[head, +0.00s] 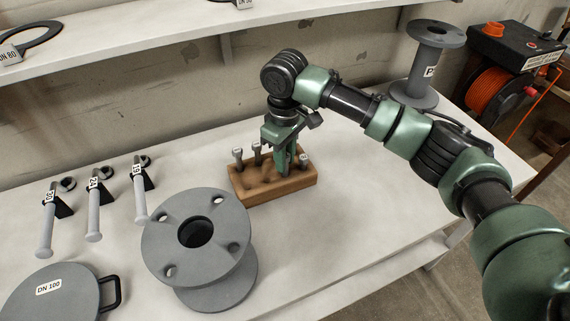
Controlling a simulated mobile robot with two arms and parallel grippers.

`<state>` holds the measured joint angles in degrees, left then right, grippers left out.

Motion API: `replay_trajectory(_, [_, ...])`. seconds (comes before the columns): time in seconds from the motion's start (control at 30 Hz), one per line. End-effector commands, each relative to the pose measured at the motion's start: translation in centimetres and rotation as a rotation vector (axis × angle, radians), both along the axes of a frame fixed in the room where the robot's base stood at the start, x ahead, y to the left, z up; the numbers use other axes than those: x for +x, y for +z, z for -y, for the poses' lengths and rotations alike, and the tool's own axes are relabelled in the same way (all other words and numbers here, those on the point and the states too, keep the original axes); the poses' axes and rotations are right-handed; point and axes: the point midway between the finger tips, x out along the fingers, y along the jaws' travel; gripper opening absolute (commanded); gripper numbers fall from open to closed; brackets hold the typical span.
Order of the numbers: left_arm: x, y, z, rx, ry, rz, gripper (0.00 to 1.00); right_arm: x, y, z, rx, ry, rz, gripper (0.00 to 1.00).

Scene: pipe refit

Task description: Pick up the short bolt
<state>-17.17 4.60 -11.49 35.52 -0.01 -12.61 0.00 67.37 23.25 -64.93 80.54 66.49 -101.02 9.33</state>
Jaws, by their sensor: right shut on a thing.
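A wooden block (262,193) stands on the white table with grey bolts upright in its holes. Two bolts, a left one (238,157) and one beside it (256,151), stand tall at the left end. A bolt (304,160) with its head low over the block stands at the right end. My right gripper (284,164) points down over the middle of the block, between these bolts. It is shut on what seems to be a bolt, mostly hidden by the fingers. I cannot tell its length or whether it is clear of its hole. My left gripper is out of view.
A grey flanged spool (228,281) stands close in front of the block. Several labelled grey tools (94,212) lie to the left, with a DN 100 disc (50,298) at the front. Another spool (421,70) stands behind my right arm. Table right of the block is clear.

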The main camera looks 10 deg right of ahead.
Motion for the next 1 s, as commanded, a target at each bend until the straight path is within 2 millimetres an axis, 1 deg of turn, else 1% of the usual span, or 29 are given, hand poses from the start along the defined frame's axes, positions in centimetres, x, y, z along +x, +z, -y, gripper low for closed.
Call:
replay_trajectory(0.03, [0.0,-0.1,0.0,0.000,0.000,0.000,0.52,0.1,1.0,-0.1,0.002,0.001,0.004,0.00])
replay_trajectory(0.17, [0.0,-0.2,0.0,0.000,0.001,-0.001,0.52,0.1,3.8,-0.1,0.002,0.002,0.004,0.00])
replay_trajectory(0.4, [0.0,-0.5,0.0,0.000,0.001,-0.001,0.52,0.1,10.2,-0.1,0.003,0.000,0.004,0.00])
replay_trajectory(0.47, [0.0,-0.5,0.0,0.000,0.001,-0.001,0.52,0.1,11.7,-0.1,0.002,0.002,0.004,0.00])
replay_trajectory(0.5, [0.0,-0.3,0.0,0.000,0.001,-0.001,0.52,0.1,12.8,0.0,0.000,0.001,0.004,0.00])
replay_trajectory(0.6, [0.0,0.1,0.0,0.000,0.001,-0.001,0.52,0.1,14.7,0.0,-0.001,-0.001,0.003,0.00])
replay_trajectory(0.7, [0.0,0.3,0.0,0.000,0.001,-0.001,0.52,0.1,16.0,0.0,-0.002,0.000,0.001,0.00])
replay_trajectory(0.8, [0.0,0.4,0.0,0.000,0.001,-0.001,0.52,0.0,16.8,0.0,-0.001,0.000,0.001,0.00])
replay_trajectory(1.0, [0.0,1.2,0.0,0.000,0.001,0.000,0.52,0.0,17.9,0.0,0.000,0.000,-0.001,0.00])
